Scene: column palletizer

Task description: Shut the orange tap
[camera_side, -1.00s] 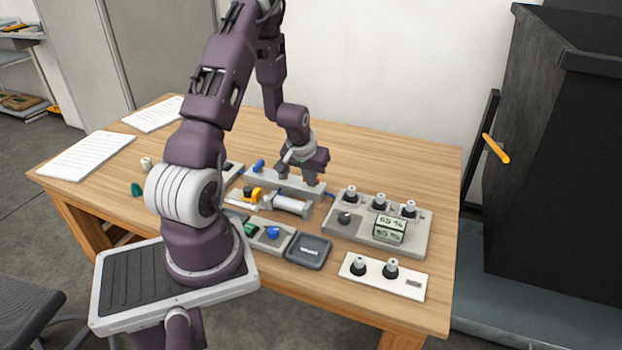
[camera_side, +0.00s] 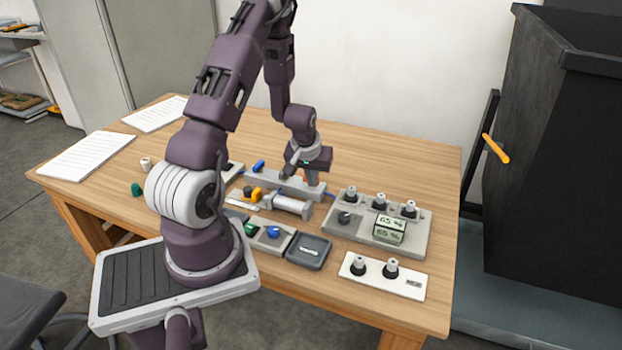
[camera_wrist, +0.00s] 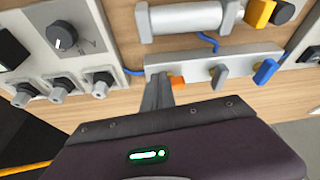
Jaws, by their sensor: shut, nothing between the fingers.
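The orange tap (camera_wrist: 178,82) sits at one end of a grey manifold bar (camera_wrist: 236,62) in the wrist view. Its short orange handle shows just right of my fingers and looks roughly in line with the bar; part of it may be hidden. A blue tap (camera_wrist: 265,72) is at the bar's other end, with a grey fitting between them. My gripper (camera_wrist: 158,84) is shut and empty, its fingertips at the bar's end, close beside the orange handle; I cannot tell if they touch. In the side view my gripper (camera_side: 312,181) is low over the manifold's right end and largely hides the orange tap.
A cylinder (camera_side: 292,204) with a yellow piece (camera_side: 252,193) lies in front of the manifold. A grey panel (camera_side: 340,233) with knobs and a display stands to the right. A dark tray (camera_side: 308,252) is nearer. The table behind the manifold is clear.

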